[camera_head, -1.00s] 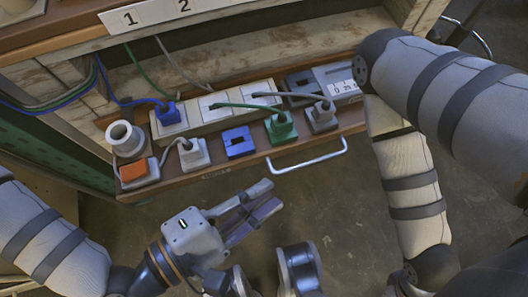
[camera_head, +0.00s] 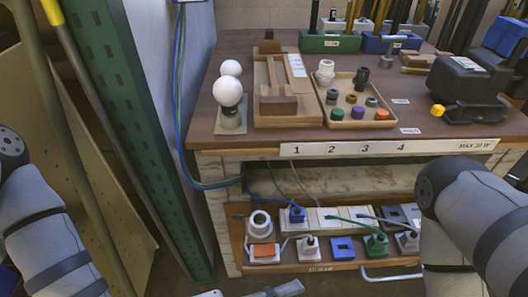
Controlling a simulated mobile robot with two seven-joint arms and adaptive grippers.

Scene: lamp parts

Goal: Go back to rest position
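The task names no object. My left arm (camera_head: 50,235) comes in at the left edge, and my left gripper (camera_head: 272,290) shows only as finger parts at the bottom edge, in front of the lower shelf. Most of it is cut off, so its opening cannot be told. My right arm (camera_head: 480,220) fills the lower right, and its gripper is outside the view. The drawer with sockets and plugs (camera_head: 320,268) sits under the bench, with a metal handle (camera_head: 392,275) at its front.
The workbench (camera_head: 230,110) has white bulbs (camera_head: 228,92), a wooden jig (camera_head: 285,108), a tray of coloured caps (camera_head: 333,116) and a black case (camera_head: 465,85). A green metal post (camera_head: 125,130) stands left of the bench. Cables hang beside the bench's left side.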

